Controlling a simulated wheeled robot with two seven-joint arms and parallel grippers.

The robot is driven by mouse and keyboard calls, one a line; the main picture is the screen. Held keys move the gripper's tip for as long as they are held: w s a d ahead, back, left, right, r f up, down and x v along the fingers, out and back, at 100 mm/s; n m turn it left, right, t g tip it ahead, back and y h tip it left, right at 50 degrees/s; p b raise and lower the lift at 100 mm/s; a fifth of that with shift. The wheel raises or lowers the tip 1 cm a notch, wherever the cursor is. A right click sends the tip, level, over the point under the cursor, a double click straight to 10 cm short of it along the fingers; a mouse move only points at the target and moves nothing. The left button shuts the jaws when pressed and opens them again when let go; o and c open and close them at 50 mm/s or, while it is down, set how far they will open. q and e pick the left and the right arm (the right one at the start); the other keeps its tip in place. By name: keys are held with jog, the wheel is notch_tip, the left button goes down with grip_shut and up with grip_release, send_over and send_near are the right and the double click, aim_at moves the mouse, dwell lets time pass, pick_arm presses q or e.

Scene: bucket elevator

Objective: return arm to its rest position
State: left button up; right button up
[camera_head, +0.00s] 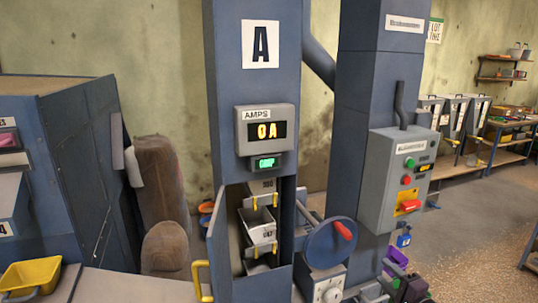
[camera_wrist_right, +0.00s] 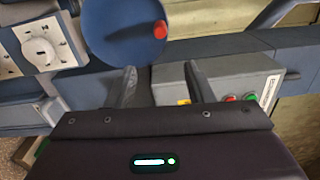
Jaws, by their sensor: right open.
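My right gripper (camera_wrist_right: 162,85) is open and empty in the wrist view, with its two grey fingers apart. In the head view it shows only in part at the bottom edge (camera_head: 378,290), right of the blue handwheel (camera_head: 331,242) with its red knob. The handwheel also shows in the wrist view (camera_wrist_right: 115,30), beyond the fingers and apart from them as far as I can tell. My left gripper is out of view.
The blue elevator column A has an AMPS display (camera_head: 266,130) and an open yellow-handled door (camera_head: 218,245) showing grey buckets (camera_head: 258,224). A grey control box (camera_head: 402,180) hangs right of the wheel. A yellow bin (camera_head: 30,276) stands at left. Floor is clear at right.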

jog(key=s+a+f+n+g+h+b, duration=0.1)
jog(key=s+a+f+n+g, duration=0.15)
jog(key=s+f, duration=0.7)
jog(key=s+a+f+n+g+h+b, duration=0.1)
jog(key=s+a+f+n+g, duration=0.15)
jog(key=f, duration=1.35)
jog(key=s+a+f+n+g+h, duration=0.1)
jog(key=s+a+f+n+g, duration=0.15)
jog(key=s+f, duration=0.75)
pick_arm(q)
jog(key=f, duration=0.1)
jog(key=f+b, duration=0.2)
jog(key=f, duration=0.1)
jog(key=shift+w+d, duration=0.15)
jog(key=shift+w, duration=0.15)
pick_arm(e)
jog(key=s+f+n+g+h, duration=0.1)
jog(key=s+f+n+g, duration=0.1)
jog(key=s+f, duration=0.5)
jog(key=s+f+n+g+h, duration=0.1)
jog(key=s+f+n+g, duration=0.2)
jog(key=s+f, duration=0.4)
jog(key=s+a+f+n+g+h, duration=0.1)
jog(key=s+f+n+g, duration=0.2)
jog(key=s+f, duration=0.5)
jog(key=s+n, duration=0.1)
jog(key=s, duration=1.1)
jog(key=shift+s+n, duration=0.3)
jog(key=shift+n, duration=0.05)
